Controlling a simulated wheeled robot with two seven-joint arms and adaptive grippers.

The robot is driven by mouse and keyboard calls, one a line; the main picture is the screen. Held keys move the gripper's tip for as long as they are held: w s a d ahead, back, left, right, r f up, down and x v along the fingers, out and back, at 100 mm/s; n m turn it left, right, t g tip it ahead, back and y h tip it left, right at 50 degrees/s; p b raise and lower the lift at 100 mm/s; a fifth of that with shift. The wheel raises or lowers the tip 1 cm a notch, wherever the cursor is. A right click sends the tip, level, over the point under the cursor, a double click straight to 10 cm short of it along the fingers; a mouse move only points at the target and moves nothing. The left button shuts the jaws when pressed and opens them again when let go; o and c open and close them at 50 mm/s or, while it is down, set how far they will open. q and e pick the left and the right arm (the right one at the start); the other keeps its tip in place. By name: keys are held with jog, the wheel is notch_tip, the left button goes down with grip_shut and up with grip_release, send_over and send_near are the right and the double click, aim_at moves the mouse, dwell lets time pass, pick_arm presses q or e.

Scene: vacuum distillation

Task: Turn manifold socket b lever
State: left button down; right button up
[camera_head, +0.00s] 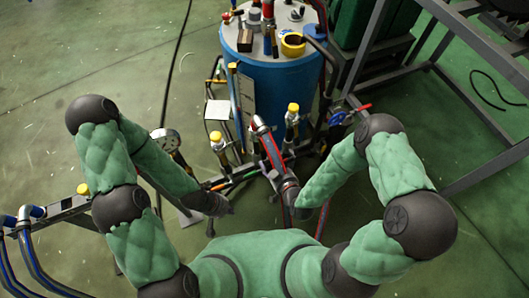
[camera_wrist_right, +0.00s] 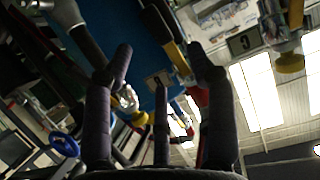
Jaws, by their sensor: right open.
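The manifold is a cluster of dark pipes, hoses and yellow-capped valves (camera_head: 218,142) in front of a blue tank (camera_head: 282,85). I cannot single out the socket b lever. In the right wrist view, a small label plate (camera_wrist_right: 158,79) with an unclear mark sits between the fingers, beside a yellow handle-like part (camera_wrist_right: 180,60). My right gripper (camera_wrist_right: 163,60) is open, its dark fingers spread with nothing between them. My left gripper (camera_head: 218,207) is low, left of the central hose; its finger opening is unclear.
A red-and-grey hose (camera_head: 270,150) runs down between my arms. A dial gauge (camera_head: 165,138) stands left, and a blue handwheel (camera_head: 338,118) with a red lever (camera_head: 360,109) stands right. A grey metal frame (camera_head: 440,185) bounds the right. Green floor (camera_head: 90,50) is open at upper left.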

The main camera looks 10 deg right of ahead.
aim_at(262, 147)
jog(key=b+x, duration=0.2)
jog(key=x, duration=0.5)
jog(key=shift+f, duration=0.15)
grip_shut()
